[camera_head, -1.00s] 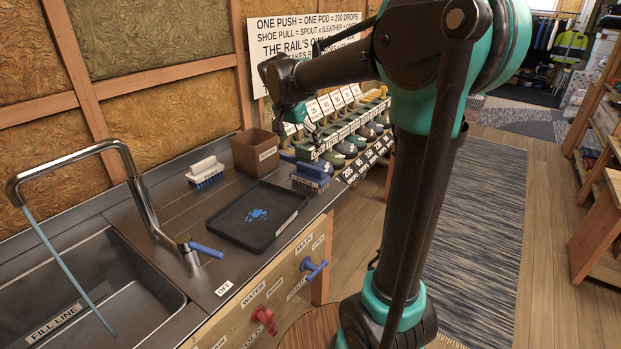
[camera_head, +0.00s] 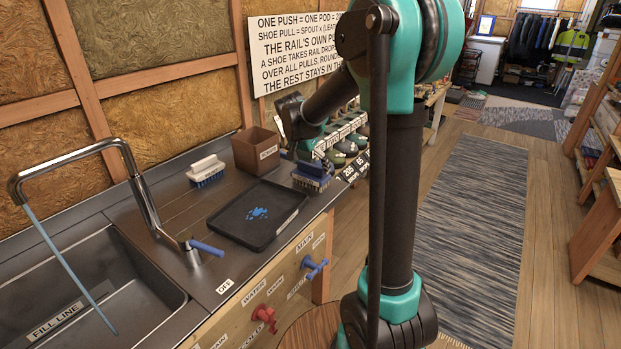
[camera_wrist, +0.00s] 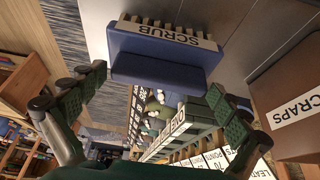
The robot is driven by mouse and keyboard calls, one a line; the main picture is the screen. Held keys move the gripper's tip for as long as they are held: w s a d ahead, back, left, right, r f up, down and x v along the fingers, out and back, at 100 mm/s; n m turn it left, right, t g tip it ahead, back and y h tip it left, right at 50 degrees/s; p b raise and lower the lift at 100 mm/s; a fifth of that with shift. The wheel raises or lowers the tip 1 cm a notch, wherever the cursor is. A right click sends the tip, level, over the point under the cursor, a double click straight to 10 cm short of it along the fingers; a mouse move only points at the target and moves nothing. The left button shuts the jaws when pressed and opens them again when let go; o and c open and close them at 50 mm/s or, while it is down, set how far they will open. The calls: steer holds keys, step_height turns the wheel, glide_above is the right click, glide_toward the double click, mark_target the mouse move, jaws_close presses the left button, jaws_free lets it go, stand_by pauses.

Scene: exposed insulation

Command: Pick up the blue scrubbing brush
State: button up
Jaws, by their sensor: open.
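The blue scrubbing brush (camera_head: 311,171) lies on the dark counter, right of the black tray. In the wrist view, the blue brush (camera_wrist: 155,68) shows pale bristles and a white "SCRUB" label on its side. My gripper (camera_head: 321,154) is just above and behind the brush in the head view, small and partly hard to make out. In the wrist view, the fingers of my gripper (camera_wrist: 160,88) are spread wide and empty, with the brush between and beyond them. I cannot tell whether they touch it.
A brown "SCRAPS" box (camera_head: 256,150) stands close to the brush. A white-backed brush (camera_head: 206,171) with blue bristles lies farther left. The black tray (camera_head: 236,237) holds a blue splash. The sink (camera_head: 85,290) is at left.

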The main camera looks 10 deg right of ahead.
mark_target(310, 164)
steer(key=c, duration=1)
steer(key=shift+r, duration=0.1)
step_height(310, 164, up, 20)
